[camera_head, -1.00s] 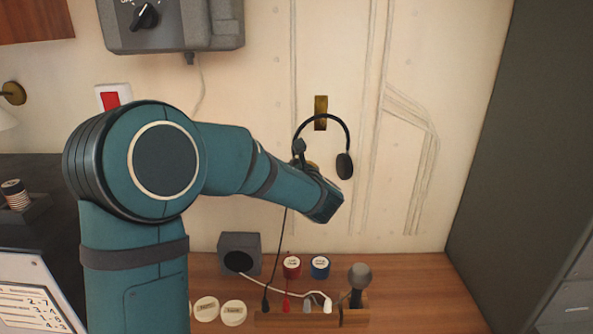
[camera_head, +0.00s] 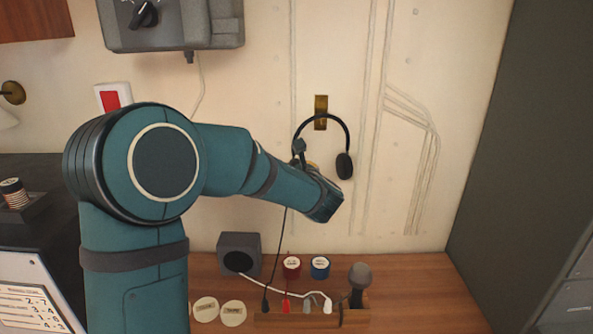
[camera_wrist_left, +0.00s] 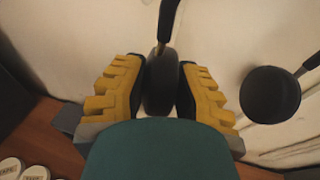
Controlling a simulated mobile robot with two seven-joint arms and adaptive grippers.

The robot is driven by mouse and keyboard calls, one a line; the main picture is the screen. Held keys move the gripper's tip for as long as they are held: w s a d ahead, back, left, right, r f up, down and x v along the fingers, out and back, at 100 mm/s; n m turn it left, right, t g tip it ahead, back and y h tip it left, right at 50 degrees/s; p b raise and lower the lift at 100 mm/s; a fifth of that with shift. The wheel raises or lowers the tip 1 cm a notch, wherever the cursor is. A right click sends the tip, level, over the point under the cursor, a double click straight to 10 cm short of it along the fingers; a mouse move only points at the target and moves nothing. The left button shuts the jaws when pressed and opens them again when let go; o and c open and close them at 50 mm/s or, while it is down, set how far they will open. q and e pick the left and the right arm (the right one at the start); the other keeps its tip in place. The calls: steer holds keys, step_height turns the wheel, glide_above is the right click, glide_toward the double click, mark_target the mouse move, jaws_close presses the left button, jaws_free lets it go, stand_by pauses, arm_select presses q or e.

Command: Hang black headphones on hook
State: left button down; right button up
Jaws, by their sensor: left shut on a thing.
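The black headphones (camera_head: 337,119) are upright against the back wall in the head view, headband on top. The band's top crosses the lower part of the brass hook (camera_head: 321,108); I cannot tell whether it rests on the hook. The right ear cup (camera_head: 344,166) hangs free. In the left wrist view, the other ear cup (camera_wrist_left: 159,84) sits between the yellow fingers of my left gripper (camera_wrist_left: 160,92), which is shut on it. The free cup (camera_wrist_left: 270,95) shows at right. In the head view my forearm mostly hides the gripper. My right gripper is out of view.
Below is a wooden desk (camera_head: 420,300) with a grey speaker box (camera_head: 240,255), a red tin (camera_head: 291,266), a blue tin (camera_head: 320,267) and a microphone (camera_head: 359,275) in a wooden holder. A grey wall box (camera_head: 170,25) is upper left. A dark cabinet (camera_head: 520,150) stands right.

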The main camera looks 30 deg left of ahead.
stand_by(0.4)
arm_select(q)
steer(key=c, duration=0.7)
jaws_free()
steer(key=shift+c, duration=0.2)
steer(key=shift+s+d, duration=0.1)
steer(key=s+d+b, duration=0.1)
steer(key=s+d, duration=0.3)
steer(key=s, duration=0.3)
steer(key=shift+s+d, duration=0.25)
stand_by(0.7)
stand_by(0.4)
